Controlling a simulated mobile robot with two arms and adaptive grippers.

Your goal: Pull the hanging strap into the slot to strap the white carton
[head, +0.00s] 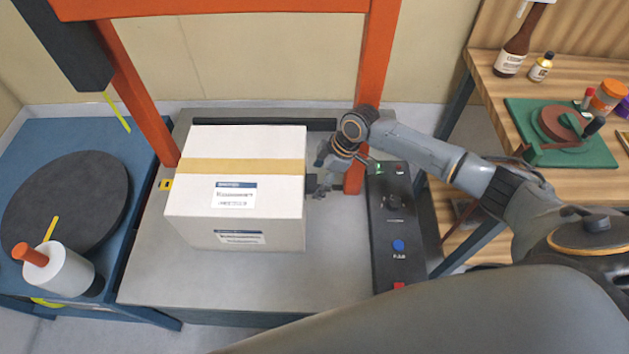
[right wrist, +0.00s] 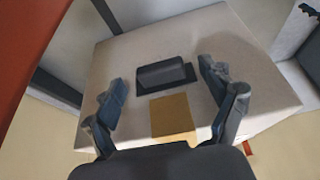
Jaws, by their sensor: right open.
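The white carton (head: 235,200) stands upright on the grey table of the strapping machine, under an orange arch, with tan tape across its top. A short yellow-green strap (head: 117,112) hangs near the arch's left post. A small yellow-framed part (head: 166,184) sits at the carton's left side; I cannot tell if it is the slot. My right gripper (head: 318,172) is open and empty beside the carton's right side. In the right wrist view its fingers (right wrist: 168,92) are spread before the carton (right wrist: 215,35), either side of a black handle part (right wrist: 164,74) and the tape end (right wrist: 172,116). My left gripper is out of view.
The orange arch (head: 378,60) rises close behind my right gripper. A button panel (head: 395,225) lies right of the carton. A blue table with a dark disc (head: 68,203) stands left. A wooden bench (head: 500,88) holds bottles at the right. The machine table's front is clear.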

